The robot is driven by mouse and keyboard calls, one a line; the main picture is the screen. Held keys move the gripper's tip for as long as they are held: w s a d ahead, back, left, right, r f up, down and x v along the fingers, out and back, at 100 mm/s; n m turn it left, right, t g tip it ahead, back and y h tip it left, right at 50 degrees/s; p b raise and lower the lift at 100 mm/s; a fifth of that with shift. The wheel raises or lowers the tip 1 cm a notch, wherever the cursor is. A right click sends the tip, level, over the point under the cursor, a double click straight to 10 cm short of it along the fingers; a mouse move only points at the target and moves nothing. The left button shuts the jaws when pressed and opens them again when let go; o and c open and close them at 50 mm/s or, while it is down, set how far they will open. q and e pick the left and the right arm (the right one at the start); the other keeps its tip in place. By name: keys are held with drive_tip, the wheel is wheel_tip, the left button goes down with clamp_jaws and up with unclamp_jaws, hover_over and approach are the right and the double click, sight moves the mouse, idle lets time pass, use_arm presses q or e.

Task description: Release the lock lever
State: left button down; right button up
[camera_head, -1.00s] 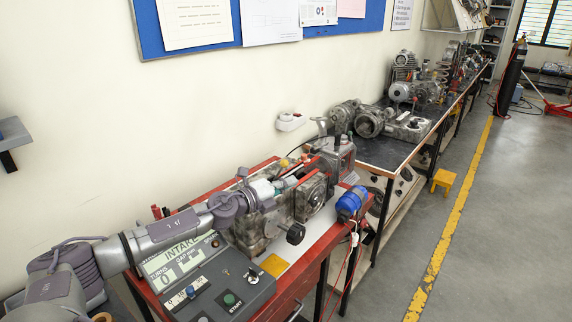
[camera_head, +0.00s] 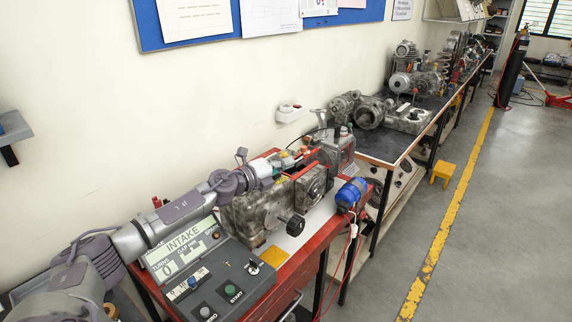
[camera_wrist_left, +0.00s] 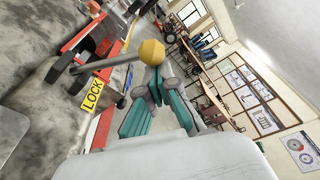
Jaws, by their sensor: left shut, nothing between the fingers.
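The lock lever (camera_wrist_left: 120,60) is a grey rod with a yellow ball knob (camera_wrist_left: 152,52) in the left wrist view. Its rod runs left from the knob to a dark pivot beside a yellow LOCK label (camera_wrist_left: 92,93). My left gripper (camera_wrist_left: 160,82) has teal fingers, shut and empty, with the tips right by the knob. I cannot tell whether they touch it. In the head view my left gripper (camera_head: 287,164) is over the far part of the grey engine block (camera_head: 258,212), where my arm hides part of it. My right gripper is not in view.
A control box (camera_head: 200,270) reading INTAKE stands at the near end of the red bench. A black knob (camera_head: 296,226) and a blue motor (camera_head: 352,192) stick out on the right.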

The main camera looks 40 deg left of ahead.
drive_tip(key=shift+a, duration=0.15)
use_arm(q)
drive_tip(key=a+n, duration=0.1)
drive_tip(key=a+r+n, duration=0.1)
drive_tip(key=n, duration=0.1)
drive_tip(key=a+r+n, duration=0.1)
drive_tip(key=shift+w+a+n+t, duration=0.1)
drive_tip(key=shift+w+n+t, duration=0.05)
drive_tip(key=shift+n+t, duration=0.2)
drive_tip(key=shift+w+a+n+t, duration=0.1)
drive_tip(key=shift+a+n+t, duration=0.3)
drive_tip(key=shift+a+n, duration=1.2)
drive_tip(key=shift+w+a+n+t, duration=0.1)
drive_tip(key=shift+a+n+t, duration=0.25)
drive_tip(key=shift+a+n, duration=1.25)
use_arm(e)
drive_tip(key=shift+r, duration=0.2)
use_arm(q)
drive_tip(key=shift+d+n, duration=0.45)
drive_tip(key=shift+n, duration=0.1)
drive_tip(key=shift+r+p, duration=0.1)
drive_tip(key=shift+p, duration=0.25)
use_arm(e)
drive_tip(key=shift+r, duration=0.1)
